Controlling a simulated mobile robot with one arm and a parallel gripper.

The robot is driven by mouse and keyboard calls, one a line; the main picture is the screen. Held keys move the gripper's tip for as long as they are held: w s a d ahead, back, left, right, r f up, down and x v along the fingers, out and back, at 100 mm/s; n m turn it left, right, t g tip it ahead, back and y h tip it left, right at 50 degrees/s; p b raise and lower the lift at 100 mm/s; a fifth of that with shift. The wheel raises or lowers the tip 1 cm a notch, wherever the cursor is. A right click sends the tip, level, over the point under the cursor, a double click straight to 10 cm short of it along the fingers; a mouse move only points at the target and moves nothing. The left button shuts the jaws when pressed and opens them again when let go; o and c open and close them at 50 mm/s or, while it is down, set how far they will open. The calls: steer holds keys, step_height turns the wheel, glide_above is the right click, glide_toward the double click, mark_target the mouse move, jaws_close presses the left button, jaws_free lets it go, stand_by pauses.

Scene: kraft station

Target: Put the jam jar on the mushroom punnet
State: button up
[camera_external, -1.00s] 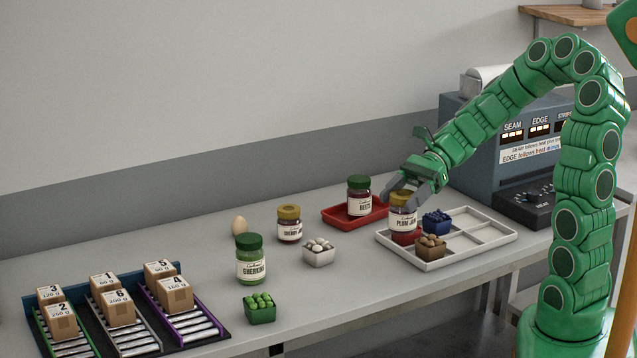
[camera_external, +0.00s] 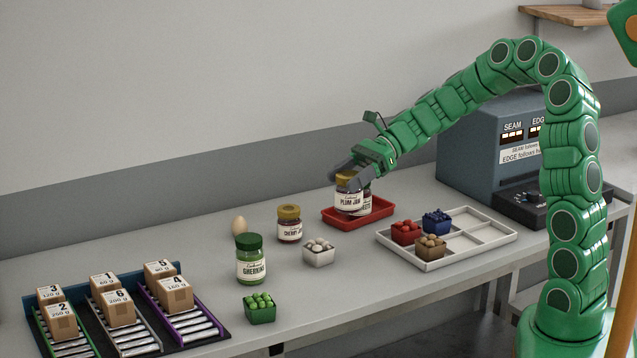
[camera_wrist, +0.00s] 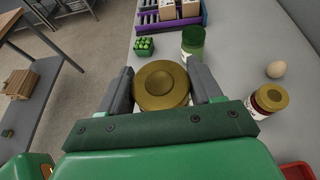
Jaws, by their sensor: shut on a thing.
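The plum jam jar (camera_external: 347,200), with a gold lid and white label, is held upright by my gripper (camera_external: 350,180). In the external view it overlaps the red tray and the beets jar behind it; its height above the table is hard to tell. In the wrist view its lid (camera_wrist: 161,84) sits between the two fingers of my gripper (camera_wrist: 162,80). A pale punnet (camera_external: 319,257) of whitish round things, seemingly the mushroom punnet, stands on the table to the left of the held jar and nearer the camera. I cannot see this punnet in the wrist view.
A cherry jam jar (camera_external: 289,232), an egg (camera_external: 239,225), a gherkin jar (camera_external: 251,268) and a green punnet (camera_external: 260,316) stand to the left. The red tray (camera_external: 331,216) holds the beets jar. The white divided tray (camera_external: 490,233) holds red, brown and blue punnets.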

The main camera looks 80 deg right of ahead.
steer(key=shift+w+d+f, duration=0.3)
steer(key=shift+w+f, duration=0.95)
steer(key=shift+f, duration=0.45)
steer(key=shift+w+d+f, duration=0.35)
steer(key=shift+w+f, duration=0.85)
steer(key=shift+f, duration=0.45)
steer(key=shift+w+d+f, duration=0.3)
steer(key=shift+w+f, duration=0.95)
steer(key=shift+f, duration=0.45)
steer(key=shift+f, duration=0.1)
steer(key=o, duration=1.3)
steer(key=shift+o, duration=0.2)
